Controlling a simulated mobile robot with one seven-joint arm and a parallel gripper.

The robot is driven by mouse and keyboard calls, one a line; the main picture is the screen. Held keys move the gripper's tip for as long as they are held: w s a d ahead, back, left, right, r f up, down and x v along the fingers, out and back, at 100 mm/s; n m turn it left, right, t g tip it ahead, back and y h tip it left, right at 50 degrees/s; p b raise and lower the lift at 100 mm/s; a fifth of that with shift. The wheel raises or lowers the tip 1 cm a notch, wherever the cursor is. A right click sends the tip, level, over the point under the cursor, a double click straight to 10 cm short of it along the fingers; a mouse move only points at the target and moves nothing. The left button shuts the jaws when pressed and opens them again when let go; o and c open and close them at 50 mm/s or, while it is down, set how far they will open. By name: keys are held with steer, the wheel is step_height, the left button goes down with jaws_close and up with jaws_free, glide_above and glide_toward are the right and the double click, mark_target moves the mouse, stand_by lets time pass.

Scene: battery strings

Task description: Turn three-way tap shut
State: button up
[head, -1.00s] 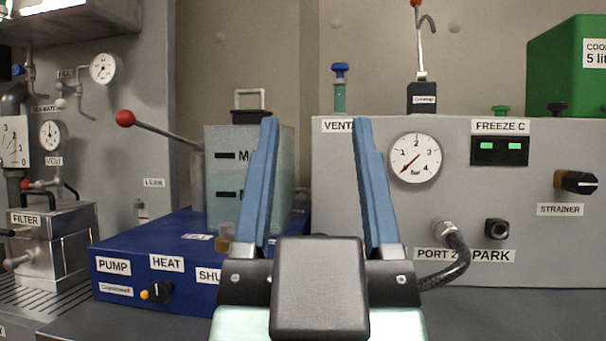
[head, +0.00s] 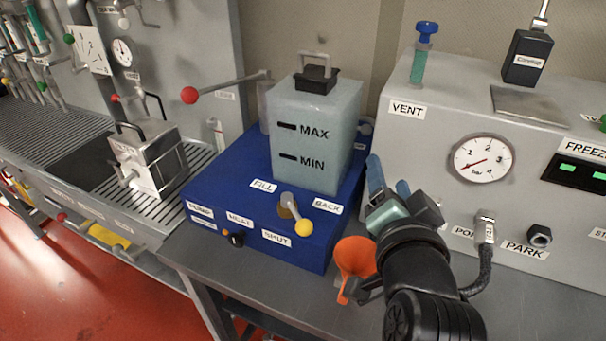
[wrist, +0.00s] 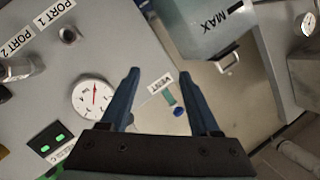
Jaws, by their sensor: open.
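The three-way tap (head: 288,208) stands on top of the blue unit (head: 295,254), in front of the pale tank. The FILL label (head: 263,186) is at the tap's upper left. My gripper (head: 389,182) is to the right of the tap and apart from it. In the wrist view its two blue fingers (wrist: 160,75) are spread with nothing between them. The tap does not show there.
The tank (head: 318,138) marked MAX and MIN stands behind the tap. An orange funnel (head: 355,258) is beside the blue unit, near my arm. The grey machine (head: 460,120) with a gauge is on the right. A red-knobbed lever (head: 190,95) sticks out at the left.

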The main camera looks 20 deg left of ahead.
mark_target(306, 230)
steer(key=s+a+f+m+g+y+p, duration=0.1)
steer(key=s+a+f+m+g+y, duration=0.1)
steer(key=s+f+m+y, duration=0.45)
steer(key=s+a+f+m+g+y+p, duration=0.1)
steer(key=s+a+f+m+y, duration=0.15)
steer(key=f+m, duration=0.75)
steer(key=w+a+r+m, duration=0.1)
steer(key=w+a, duration=0.2)
steer(key=w+a+r+m, duration=0.1)
steer(key=w+a, duration=0.2)
steer(key=w+a+r+m, duration=0.1)
steer(key=w+a, duration=0.2)
steer(key=shift+a+r, duration=0.15)
jaws_close()
stand_by(0.4)
